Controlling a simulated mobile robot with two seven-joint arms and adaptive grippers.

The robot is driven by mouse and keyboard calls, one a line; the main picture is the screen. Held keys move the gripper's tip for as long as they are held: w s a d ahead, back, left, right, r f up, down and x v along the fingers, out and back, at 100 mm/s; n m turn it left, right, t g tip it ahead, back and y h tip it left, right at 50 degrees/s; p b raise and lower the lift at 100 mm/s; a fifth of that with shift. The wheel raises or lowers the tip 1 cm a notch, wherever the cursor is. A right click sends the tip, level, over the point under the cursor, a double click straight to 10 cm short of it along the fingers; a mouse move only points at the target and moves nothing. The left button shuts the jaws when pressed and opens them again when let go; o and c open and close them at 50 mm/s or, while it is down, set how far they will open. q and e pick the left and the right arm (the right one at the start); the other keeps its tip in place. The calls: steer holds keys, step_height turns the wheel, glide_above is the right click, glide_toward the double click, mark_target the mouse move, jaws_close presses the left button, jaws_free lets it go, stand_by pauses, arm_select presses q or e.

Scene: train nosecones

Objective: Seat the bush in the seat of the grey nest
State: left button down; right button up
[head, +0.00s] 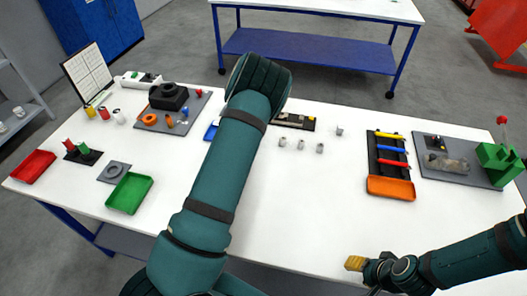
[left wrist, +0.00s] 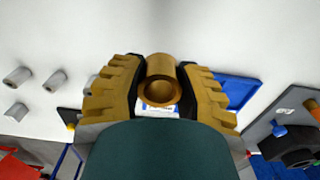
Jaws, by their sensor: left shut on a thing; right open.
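A brass-coloured hollow cylinder, the bush (left wrist: 161,80), is held between the ribbed tan fingers of my left gripper (left wrist: 160,85) in the left wrist view. Its open bore faces the camera. In the head view my left forearm hides that gripper and the bush. A flat grey square with a raised grey ring (head: 115,171), which looks like the grey nest, lies on the left of the table, well apart from the left arm's end. My right gripper (head: 356,264) is open and empty off the table's front edge at lower right.
A grey board with a black block (head: 168,97) stands behind. Small grey cylinders (head: 301,145) stand mid-table. The front middle is clear.

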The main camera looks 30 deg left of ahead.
arm_select(q)
step_height(320, 180, down, 9)
steer(key=shift+f, duration=0.1)
stand_by(0.4)
steer(key=shift+f, duration=0.1)
steer(key=c, duration=0.7)
jaws_free()
